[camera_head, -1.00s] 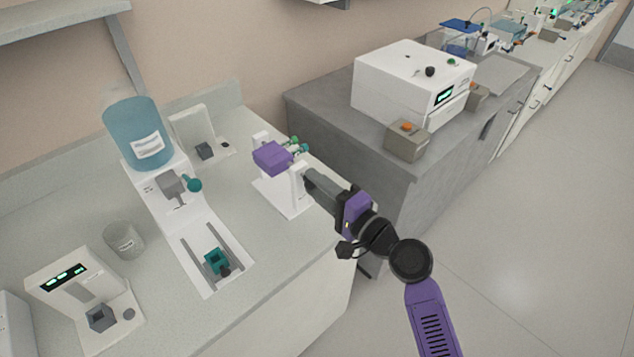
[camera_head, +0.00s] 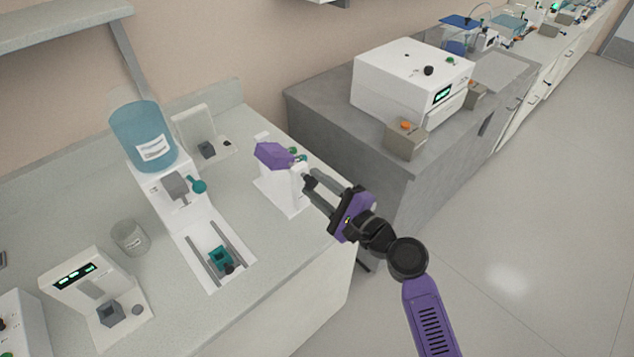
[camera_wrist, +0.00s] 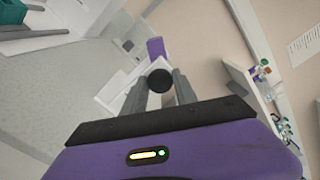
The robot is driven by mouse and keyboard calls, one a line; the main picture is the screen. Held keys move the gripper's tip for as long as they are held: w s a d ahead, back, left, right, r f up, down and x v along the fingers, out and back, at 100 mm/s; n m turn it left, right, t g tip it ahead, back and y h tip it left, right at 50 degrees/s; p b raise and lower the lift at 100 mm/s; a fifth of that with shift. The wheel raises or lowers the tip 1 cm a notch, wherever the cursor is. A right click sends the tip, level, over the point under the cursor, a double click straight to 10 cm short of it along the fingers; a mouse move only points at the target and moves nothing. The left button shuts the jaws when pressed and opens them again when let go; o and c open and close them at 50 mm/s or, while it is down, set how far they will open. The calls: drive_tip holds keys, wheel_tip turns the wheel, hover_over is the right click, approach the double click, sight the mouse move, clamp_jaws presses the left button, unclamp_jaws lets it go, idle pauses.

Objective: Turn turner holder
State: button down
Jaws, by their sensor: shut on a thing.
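The turner is a small white stand (camera_head: 293,197) near the bench's right edge. It carries a purple holder block (camera_head: 272,155), which sits tilted on the far side of the stand. The holder also shows beyond the fingers in the wrist view (camera_wrist: 155,47). A dark round knob (camera_wrist: 160,81) on the near side lies between my fingers. My gripper (camera_head: 309,186) is shut on this knob, reaching in from the right with its two fingers on either side. Small green round parts (camera_head: 294,150) show behind the stand.
Left of the turner stands a white dispenser with a blue bottle (camera_head: 143,135) and a teal part (camera_head: 220,257) on its rails. A glass beaker (camera_head: 129,238) and a device with a green display (camera_head: 85,285) are further left. A white box machine (camera_head: 408,82) stands on the grey bench at right.

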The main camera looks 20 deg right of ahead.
drive_tip(key=shift+m+p, duration=1.4)
drive_tip(key=shift+m, duration=1.1)
drive_tip(key=shift+f+m+p, duration=0.15)
drive_tip(key=shift+m+p, duration=0.15)
drive_tip(key=shift+m, duration=0.4)
drive_tip(key=c, duration=1)
unclamp_jaws()
drive_tip(key=shift+o, duration=0.2)
drive_tip(key=b+v, duration=0.1)
drive_tip(key=v, duration=0.7)
drive_tip(key=shift+b, duration=0.4)
drive_tip(key=shift+d, duration=0.1)
drive_tip(key=shift+c, duration=0.2)
